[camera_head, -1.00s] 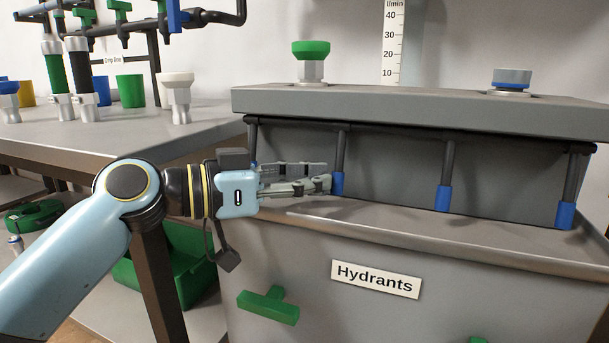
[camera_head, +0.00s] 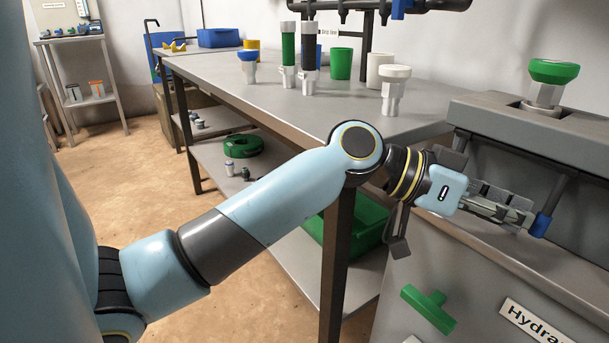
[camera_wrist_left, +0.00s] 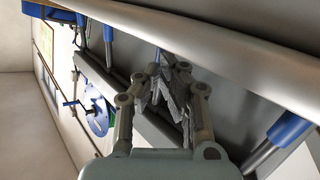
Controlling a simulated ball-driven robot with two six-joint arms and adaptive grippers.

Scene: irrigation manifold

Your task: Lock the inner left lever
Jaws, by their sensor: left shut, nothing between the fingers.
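The levers are dark rods with blue ends, hanging from a bar under the lid of the grey Hydrants box. In the head view one lever (camera_head: 541,225) hangs just right of my left fingertips, its blue end low near the ledge. The rod of the leftmost lever (camera_head: 461,142) shows behind my gripper, its lower end hidden. My left gripper (camera_head: 528,222) is shut and empty, its tips close beside the blue end; I cannot tell if they touch. In the left wrist view its fingers (camera_wrist_left: 172,80) are together, with blue lever ends (camera_wrist_left: 287,128) on either side. My right gripper is out of view.
A green T-handle (camera_head: 428,308) sticks out from the box front below my gripper. A green valve knob (camera_head: 553,71) stands on the lid. A metal bench (camera_head: 255,98) with cups and fittings stands to the left, a green crate (camera_head: 362,222) below it.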

